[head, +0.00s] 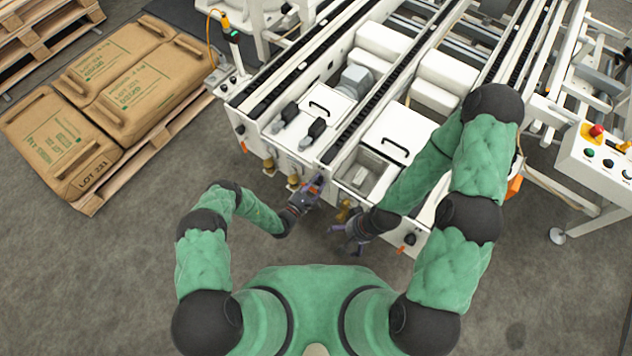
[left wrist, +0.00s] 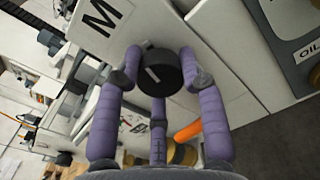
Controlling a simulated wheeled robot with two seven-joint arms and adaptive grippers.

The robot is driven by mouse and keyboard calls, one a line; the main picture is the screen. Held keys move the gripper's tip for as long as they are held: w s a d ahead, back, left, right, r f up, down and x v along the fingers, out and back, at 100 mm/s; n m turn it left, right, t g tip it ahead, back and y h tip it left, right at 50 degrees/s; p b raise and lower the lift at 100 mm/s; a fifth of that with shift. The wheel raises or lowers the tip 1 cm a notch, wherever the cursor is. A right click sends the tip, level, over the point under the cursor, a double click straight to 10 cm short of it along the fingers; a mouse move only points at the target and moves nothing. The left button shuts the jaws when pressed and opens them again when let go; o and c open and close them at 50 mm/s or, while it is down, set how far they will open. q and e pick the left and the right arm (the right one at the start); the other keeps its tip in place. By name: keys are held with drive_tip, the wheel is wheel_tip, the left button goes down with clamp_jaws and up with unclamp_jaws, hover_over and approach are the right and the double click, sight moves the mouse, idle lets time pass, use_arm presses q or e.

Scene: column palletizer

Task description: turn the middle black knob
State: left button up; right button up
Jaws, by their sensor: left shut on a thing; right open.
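The black knob (left wrist: 160,72) shows in the left wrist view on a white panel, with a pale mark on its face. My left gripper (left wrist: 158,85) has its purple fingers closed around the knob, with a fingertip at each side. In the head view my left gripper (head: 316,187) is at the front face of the white machine and hides the knob. My right gripper (head: 345,238) is open and empty, in front of the machine, lower and to the right of the left one.
The white conveyor machine (head: 336,160) fills the middle, with brass fittings (head: 293,181) low on its front. A control box with buttons (head: 600,160) stands at right. Stacked sacks (head: 130,85) lie on a pallet at left. The floor between is clear.

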use_arm(q)
drive_tip(key=m, duration=0.4)
drive_tip(key=shift+m, duration=0.3)
drive_tip(key=shift+m+p, duration=0.35)
drive_tip(key=shift+m, duration=1.45)
drive_tip(key=o, duration=1.2)
drive_tip(key=shift+d, duration=0.1)
drive_tip(key=shift+c, duration=0.2)
drive_tip(key=v, duration=1.2)
